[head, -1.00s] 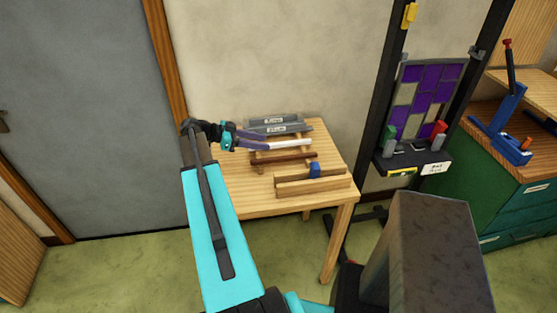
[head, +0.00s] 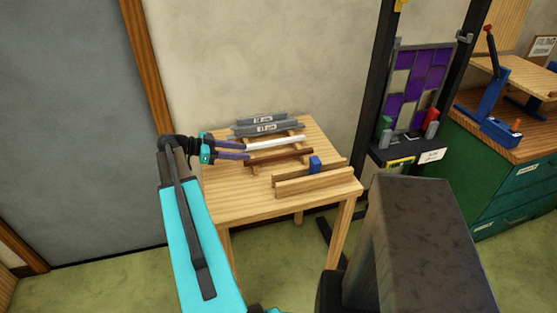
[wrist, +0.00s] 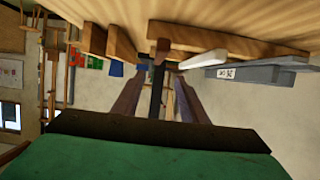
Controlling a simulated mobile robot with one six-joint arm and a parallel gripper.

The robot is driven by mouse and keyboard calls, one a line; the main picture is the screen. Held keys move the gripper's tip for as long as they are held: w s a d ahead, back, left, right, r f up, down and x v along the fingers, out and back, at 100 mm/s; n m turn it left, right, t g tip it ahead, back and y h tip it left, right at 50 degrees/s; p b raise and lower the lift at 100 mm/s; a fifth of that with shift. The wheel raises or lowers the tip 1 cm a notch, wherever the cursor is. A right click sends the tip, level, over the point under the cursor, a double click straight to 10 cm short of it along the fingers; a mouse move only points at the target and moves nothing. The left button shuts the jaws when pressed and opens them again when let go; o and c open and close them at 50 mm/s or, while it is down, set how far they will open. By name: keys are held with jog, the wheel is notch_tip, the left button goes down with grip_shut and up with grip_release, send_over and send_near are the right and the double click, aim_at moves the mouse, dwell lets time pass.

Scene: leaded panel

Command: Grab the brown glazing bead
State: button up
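The brown glazing bead (head: 280,157) lies across wooden rests on the small table in the head view, between a white bead (head: 275,143) and a wooden holder. I cannot tell whether the fingertips reach past the bead's end. The white bead also shows in the wrist view (wrist: 202,61), right of the fingers.
Grey labelled bars (head: 265,124) lie at the back of the table (head: 235,205). A wooden holder (head: 315,182) with a blue block (head: 315,164) is at the front. A leaded panel (head: 415,88) stands to the right, beside a green cabinet (head: 500,190). The table's front left is clear.

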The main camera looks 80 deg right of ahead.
jog(key=shift+s, duration=0.1)
jog(key=p, duration=0.3)
send_near(275, 155)
jog(key=shift+x, duration=2.3)
jog(key=shift+s, duration=0.1)
jog(key=p+x, duration=0.2)
jog(key=shift+s+d+p, duration=0.1)
jog(key=shift+s+p, duration=0.25)
jog(key=shift+s, duration=0.1)
jog(key=shift+p+x, duration=0.35)
jog(key=shift+x, duration=0.75)
jog(key=shift+f, duration=0.15)
jog(key=shift+w, duration=0.1)
grip_shut()
